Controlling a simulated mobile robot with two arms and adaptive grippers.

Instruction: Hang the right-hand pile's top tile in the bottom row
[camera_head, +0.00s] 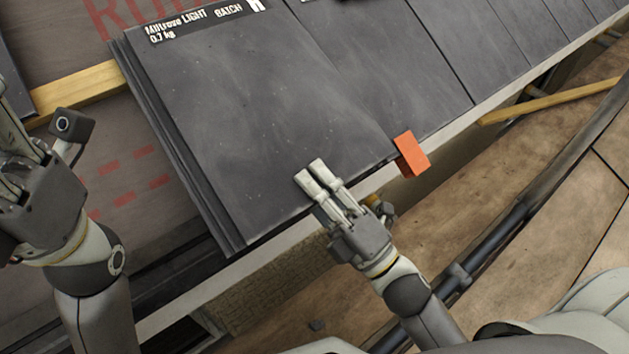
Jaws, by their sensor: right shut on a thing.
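A large dark grey tile (262,100) with a printed label (200,22) along its top edge lies tilted in the middle of the view. Several layered dark edges (190,180) show along its left side. My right gripper (313,175) is at the tile's lower edge, with its fingers over the face, shut on the tile. My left gripper (12,125) is at the left picture edge, apart from the tile; its fingertips are partly cut off, so its opening cannot be judged.
More dark tiles (500,35) lie in a row to the upper right. An orange block (411,153) sits at the tiles' lower edge. A yellow wooden batten (80,92) crosses reddish-marked sheeting at left. Boards (545,150) and a dark pole lie below.

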